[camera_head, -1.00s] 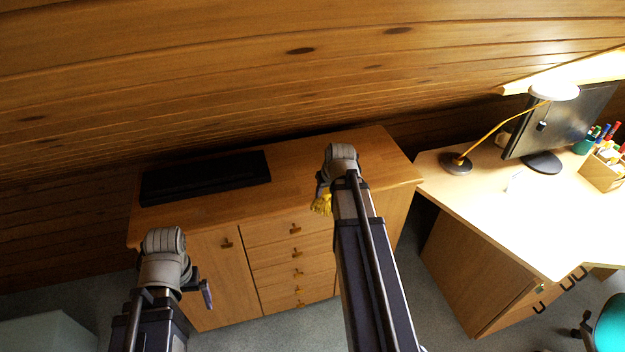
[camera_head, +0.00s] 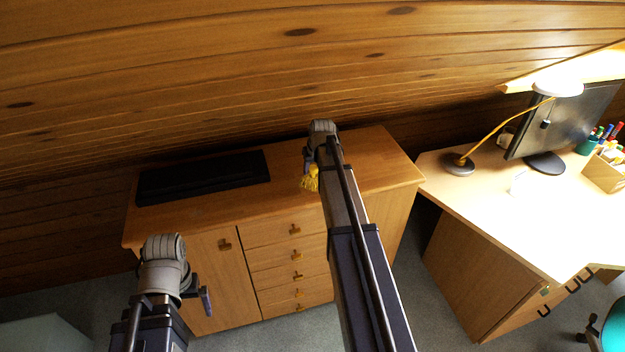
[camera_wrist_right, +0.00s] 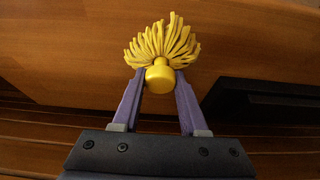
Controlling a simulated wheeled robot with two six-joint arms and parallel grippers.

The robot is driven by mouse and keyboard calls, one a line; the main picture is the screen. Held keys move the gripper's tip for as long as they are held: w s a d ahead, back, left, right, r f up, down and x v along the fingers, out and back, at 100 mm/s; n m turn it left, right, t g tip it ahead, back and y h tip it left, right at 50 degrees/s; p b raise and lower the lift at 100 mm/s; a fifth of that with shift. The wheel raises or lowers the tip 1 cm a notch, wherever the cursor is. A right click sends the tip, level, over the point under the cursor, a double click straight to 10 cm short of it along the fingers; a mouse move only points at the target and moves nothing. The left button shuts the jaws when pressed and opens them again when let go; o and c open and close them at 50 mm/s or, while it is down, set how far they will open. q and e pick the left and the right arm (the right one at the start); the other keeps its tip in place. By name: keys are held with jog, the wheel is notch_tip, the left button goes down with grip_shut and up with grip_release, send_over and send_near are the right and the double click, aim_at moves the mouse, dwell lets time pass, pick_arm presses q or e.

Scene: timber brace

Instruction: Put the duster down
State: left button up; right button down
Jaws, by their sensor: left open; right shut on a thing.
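The duster (camera_head: 311,178) has yellow strands and, in the right wrist view, a round yellow end (camera_wrist_right: 160,77). My right gripper (camera_wrist_right: 160,88) is shut on it, with one purple finger on each side of the yellow end. In the head view my right gripper (camera_head: 309,162) is over the wooden cabinet top (camera_head: 290,180), right of the black flat object. I cannot tell whether the duster touches the surface. My left gripper (camera_head: 205,292) is open and empty in front of the cabinet doors, lower left.
A black flat object (camera_head: 203,177) lies on the cabinet's left part. The cabinet top right of my right arm is clear. A sloped wooden ceiling (camera_head: 300,70) hangs close above and behind. A desk (camera_head: 500,215) with a lamp (camera_head: 458,163) and monitor (camera_head: 560,120) stands at right.

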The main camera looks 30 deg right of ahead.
aim_at(313, 176)
notch_tip(313, 176, down, 4)
jog(key=b, duration=0.3)
jog(key=shift+r+b, duration=0.25)
jog(key=shift+b, duration=0.05)
jog(key=shift+w+f, duration=0.2)
jog(key=shift+f, duration=0.1)
jog(key=shift+r, duration=0.15)
jog(key=shift+f+b, duration=0.25)
jog(key=shift+b, duration=0.15)
jog(key=shift+c, duration=2.2)
grip_release()
jog(key=shift+r, duration=0.1)
